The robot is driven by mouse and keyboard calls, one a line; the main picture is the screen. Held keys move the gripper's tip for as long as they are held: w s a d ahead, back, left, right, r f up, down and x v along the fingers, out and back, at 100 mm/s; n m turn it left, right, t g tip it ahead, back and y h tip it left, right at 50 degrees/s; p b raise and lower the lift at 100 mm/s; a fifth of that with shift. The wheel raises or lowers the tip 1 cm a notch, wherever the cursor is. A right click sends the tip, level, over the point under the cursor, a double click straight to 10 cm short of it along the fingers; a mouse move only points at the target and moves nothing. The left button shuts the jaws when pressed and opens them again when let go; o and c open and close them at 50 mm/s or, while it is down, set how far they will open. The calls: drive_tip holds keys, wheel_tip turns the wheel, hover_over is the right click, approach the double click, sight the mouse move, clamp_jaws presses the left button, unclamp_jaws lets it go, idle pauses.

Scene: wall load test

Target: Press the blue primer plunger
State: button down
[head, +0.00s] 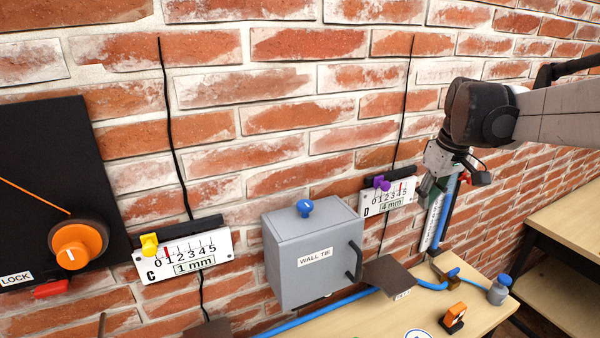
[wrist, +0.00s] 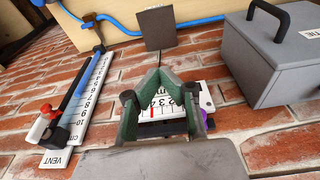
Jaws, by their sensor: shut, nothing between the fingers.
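A small grey cylinder with a blue cap (head: 498,290) stands upright on the wooden bench at the right; it looks like the blue primer plunger. It is not seen in the wrist view. My gripper (head: 427,187) is above and left of it, near the wall, between gauge D and the tube scale. In the wrist view my gripper (wrist: 161,74) has its green fingers closed together with nothing between them. The gauge D plate (wrist: 172,104) shows behind the fingers, partly hidden by them.
The tube scale (wrist: 88,95) with a red valve handle stands on the wall. The blue hose (head: 345,301) runs along the bench (head: 480,315). A grey WALL TIE box (head: 315,258) juts from the wall. A dark plate (head: 388,276) and an orange-black item (head: 453,317) sit nearby.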

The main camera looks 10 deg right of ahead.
drive_tip(key=w+d+f+g+h+b, duration=0.15)
drive_tip(key=d+f, duration=0.25)
drive_tip(key=d, duration=0.4)
drive_tip(key=d+f+y+b, duration=0.1)
drive_tip(key=d+f+b, duration=0.15)
drive_tip(key=d, duration=0.55)
drive_tip(key=g+b, duration=0.1)
drive_tip(key=b, duration=0.2)
hover_over(502, 277)
drive_tip(key=a, duration=0.2)
wheel_tip(502, 277, down, 10)
drive_tip(key=shift+w+d+r+h, duration=0.15)
drive_tip(key=shift+h, duration=0.3)
drive_tip(key=f, duration=0.4)
drive_tip(key=d+f+p, duration=0.1)
drive_tip(key=f, duration=0.4)
drive_tip(key=f+p, duration=0.1)
drive_tip(key=f, duration=0.4)
drive_tip(key=shift+d, duration=0.15)
